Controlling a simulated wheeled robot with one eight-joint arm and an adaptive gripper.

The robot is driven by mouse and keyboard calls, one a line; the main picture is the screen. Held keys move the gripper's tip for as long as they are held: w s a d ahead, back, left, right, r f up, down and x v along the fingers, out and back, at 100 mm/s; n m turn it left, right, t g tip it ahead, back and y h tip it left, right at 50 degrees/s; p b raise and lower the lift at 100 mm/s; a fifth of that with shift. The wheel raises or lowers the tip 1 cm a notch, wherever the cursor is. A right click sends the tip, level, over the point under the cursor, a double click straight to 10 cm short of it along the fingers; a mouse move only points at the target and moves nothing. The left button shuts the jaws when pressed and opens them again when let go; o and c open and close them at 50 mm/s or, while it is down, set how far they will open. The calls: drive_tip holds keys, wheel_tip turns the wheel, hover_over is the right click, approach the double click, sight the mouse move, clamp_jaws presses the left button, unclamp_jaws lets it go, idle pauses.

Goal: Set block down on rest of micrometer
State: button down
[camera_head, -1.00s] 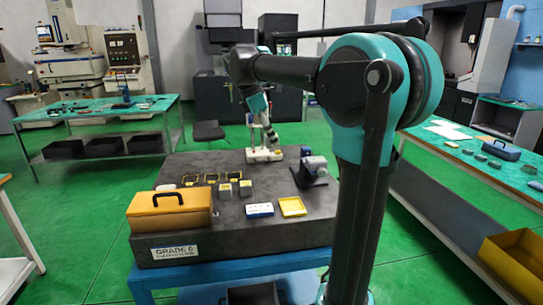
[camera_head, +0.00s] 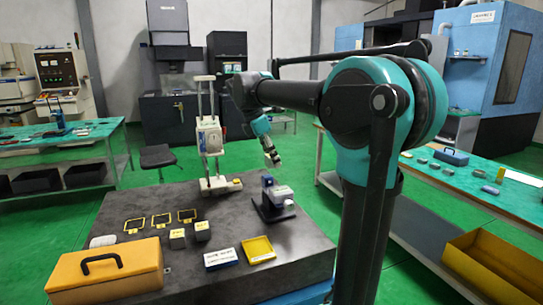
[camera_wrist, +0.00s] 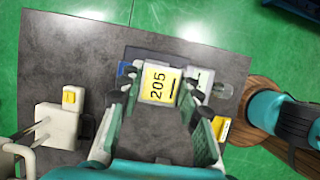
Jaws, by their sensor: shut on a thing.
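My gripper (camera_wrist: 158,92) is shut on a pale block with a yellow top marked 205 (camera_wrist: 158,82) in the wrist view. In the head view my gripper (camera_head: 272,160) hangs above the micrometer (camera_head: 274,202), which has a dark base and a blue-violet and white body. In the wrist view a blue part (camera_wrist: 123,69) of the micrometer shows left of the block and a pale part shows right of it. The block and fingers hide the middle, including the rest, so I cannot tell whether the block touches it.
A tall white stand (camera_head: 209,140) with a small yellow-topped block (camera_head: 233,182) on its foot is left of the micrometer. A yellow tray (camera_head: 258,250), a white-blue box (camera_head: 221,259) and an orange case (camera_head: 104,274) lie nearer on the dark plate (camera_head: 290,245).

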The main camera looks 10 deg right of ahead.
sight(272, 180)
drive_tip(key=shift+f, duration=2.95)
drive_tip(key=shift+s+f, duration=0.15)
drive_tip(key=shift+f, duration=1)
drive_tip(key=shift+a+f, duration=0.1)
drive_tip(key=c, duration=1)
unclamp_jaws()
drive_tip(key=shift+w, duration=0.2)
drive_tip(key=v, duration=1)
drive_tip(key=shift+s+r, duration=0.1)
drive_tip(key=shift+r, duration=0.2)
drive_tip(key=shift+s+r, duration=0.1)
drive_tip(key=shift+r, duration=0.65)
